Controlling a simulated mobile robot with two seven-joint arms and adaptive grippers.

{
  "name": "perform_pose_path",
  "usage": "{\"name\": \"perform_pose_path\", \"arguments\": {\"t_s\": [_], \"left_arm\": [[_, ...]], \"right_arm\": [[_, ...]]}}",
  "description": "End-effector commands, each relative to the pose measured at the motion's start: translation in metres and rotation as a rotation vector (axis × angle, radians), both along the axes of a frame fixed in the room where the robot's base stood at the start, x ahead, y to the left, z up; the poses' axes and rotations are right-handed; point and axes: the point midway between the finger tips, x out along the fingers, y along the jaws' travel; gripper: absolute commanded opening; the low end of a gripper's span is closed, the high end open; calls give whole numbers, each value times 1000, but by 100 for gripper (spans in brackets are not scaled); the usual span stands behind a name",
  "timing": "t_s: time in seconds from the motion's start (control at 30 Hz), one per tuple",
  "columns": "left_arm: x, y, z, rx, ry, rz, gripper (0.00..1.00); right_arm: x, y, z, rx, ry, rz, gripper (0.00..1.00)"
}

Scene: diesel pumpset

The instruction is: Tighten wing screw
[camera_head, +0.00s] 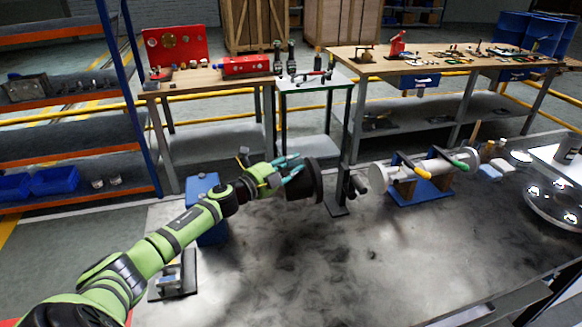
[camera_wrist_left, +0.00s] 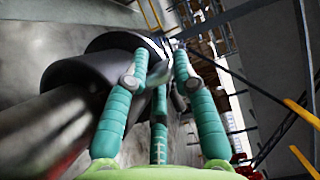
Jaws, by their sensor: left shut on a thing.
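My left gripper (camera_head: 284,170) has green links and teal fingers and reaches in from the left to the dark round machine part (camera_head: 312,182) on the workbench. The same gripper (camera_wrist_left: 168,62) fills the middle of the left wrist view, its teal fingers closed together on a small grey metal piece at the black part's edge, which I take to be the wing screw. The fingers hide most of it, and I cannot see its thread or how deep it sits. My right gripper is in neither view.
A white cylinder (camera_head: 402,172) with yellow and green handles lies on a blue stand (camera_head: 420,188) to the right. A blue block (camera_head: 203,185) stands behind my left arm. A steel round part (camera_head: 553,200) lies far right. The bench's front middle (camera_head: 300,255) is clear.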

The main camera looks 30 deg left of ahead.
Motion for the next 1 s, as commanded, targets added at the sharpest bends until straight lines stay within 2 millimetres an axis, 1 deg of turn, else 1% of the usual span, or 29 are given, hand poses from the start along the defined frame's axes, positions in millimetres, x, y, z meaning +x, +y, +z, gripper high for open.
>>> {"name": "perform_pose_path", "arguments": {"t_s": [0.03, 0.33, 0.37, 0.4, 0.77, 0.87, 1.0], "left_arm": [[1, 2, 8, 2, -13, 1, 0], [2, 2, 8, 2, -14, 2, 0], [2, 2, 8, 2, -14, 2, 35], [2, 2, 8, 2, -14, 2, 47], [0, 1, 3, 0, -4, 1, 47], [-6, 3, 1, 0, -2, 1, 47], [-23, 6, 0, 1, 0, 1, 47]], "right_arm": [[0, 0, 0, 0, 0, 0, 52], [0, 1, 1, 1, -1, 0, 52], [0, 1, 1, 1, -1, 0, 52], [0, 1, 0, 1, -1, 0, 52], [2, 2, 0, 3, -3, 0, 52], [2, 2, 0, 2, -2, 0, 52], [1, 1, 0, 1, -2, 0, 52]]}}
